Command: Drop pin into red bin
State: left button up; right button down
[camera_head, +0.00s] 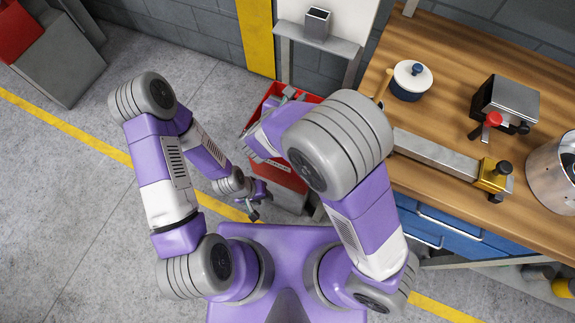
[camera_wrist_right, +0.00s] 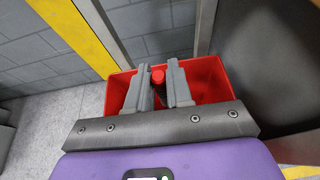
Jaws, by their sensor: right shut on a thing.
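The red bin (camera_head: 287,178) stands on the floor side, left of the workbench, partly hidden by my right arm. It also shows in the right wrist view (camera_wrist_right: 212,78), behind and around the fingers. My right gripper (camera_wrist_right: 159,88) is shut on the pin (camera_wrist_right: 158,75), whose red end shows between the two grey fingers; the rest of the pin is mostly hidden. In the head view my right gripper (camera_head: 288,95) is over the bin's far part, and the pin cannot be made out. My left gripper (camera_head: 253,213) hangs low, left of the bin; its jaw opening is too small to judge.
The wooden workbench (camera_head: 440,50) at right carries a lidded pot (camera_head: 411,80), a metal block device (camera_head: 505,103), a long metal bar fixture (camera_head: 440,155) and a steel pot (camera_head: 553,170). A grey stand (camera_head: 318,40) is behind the bin.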

jog(key=c, duration=0.9)
grip_release()
jog(key=shift+c, duration=0.2)
jog(key=p+v, duration=0.2)
jog(key=v, duration=0.5)
jog(key=shift+s+r+p, duration=0.2)
jog(key=shift+s+p, duration=0.1)
jog(key=shift+p, duration=0.05)
